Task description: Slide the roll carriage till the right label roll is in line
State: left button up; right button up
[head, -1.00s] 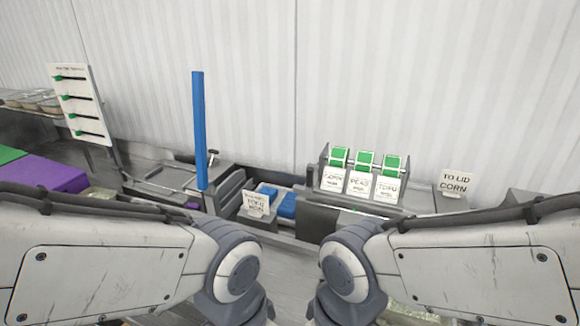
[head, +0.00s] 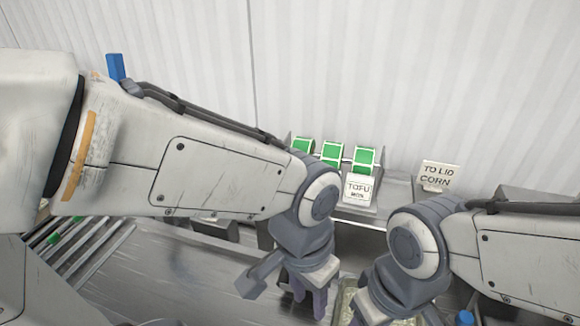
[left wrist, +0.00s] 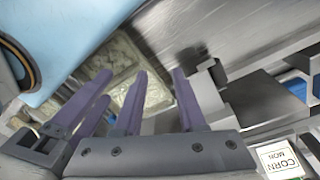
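The roll carriage (head: 382,170) stands by the back wall in the head view and bears three green label rolls in a row. My left arm hides the carriage's lower left part. My left gripper (head: 308,302) points down in front of the carriage, its purple fingers apart and empty. These fingers also show in the left wrist view (left wrist: 150,95), with the CORN label (left wrist: 280,158) at lower right. My right arm reaches the bottom edge; its fingers are not visible.
A TO LID CORN sign (head: 438,176) stands right of the carriage. A clear tray (head: 345,305) lies below, between my arms. A roller conveyor (head: 85,245) is at the lower left. A blue post (head: 115,67) shows behind my left arm.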

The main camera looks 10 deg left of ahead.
pick_arm(q)
jog(key=w+r+n+p, duration=0.1)
jog(key=w+r+n, duration=0.35)
jog(key=w, duration=0.55)
jog(key=w+a+r+n, duration=0.2)
jog(key=w+a, duration=0.3)
jog(key=w+a+r+n+p, duration=0.1)
jog(key=w+a+r+n, duration=0.1)
jog(key=w+a, duration=0.3)
jog(key=w+a+r+n+y+p, duration=0.1)
jog(key=w+a+r+n, duration=0.1)
jog(key=w+a+n, duration=0.2)
jog(key=shift+w+a+r, duration=0.1)
jog(key=shift+w+a, duration=0.25)
jog(key=shift+w, duration=0.4)
jog(key=shift+w+a+r, duration=0.1)
jog(key=shift+w+a, duration=0.2)
jog(key=shift+w, duration=0.45)
jog(key=shift+w+a+f, duration=0.1)
jog(key=shift+a+f, duration=0.05)
jog(key=shift+f, duration=0.1)
notch_tip(320, 180, down, 10)
jog(key=shift+r+p, duration=0.1)
jog(key=shift+p, duration=0.95)
grip_shut()
jog(key=shift+r, duration=0.1)
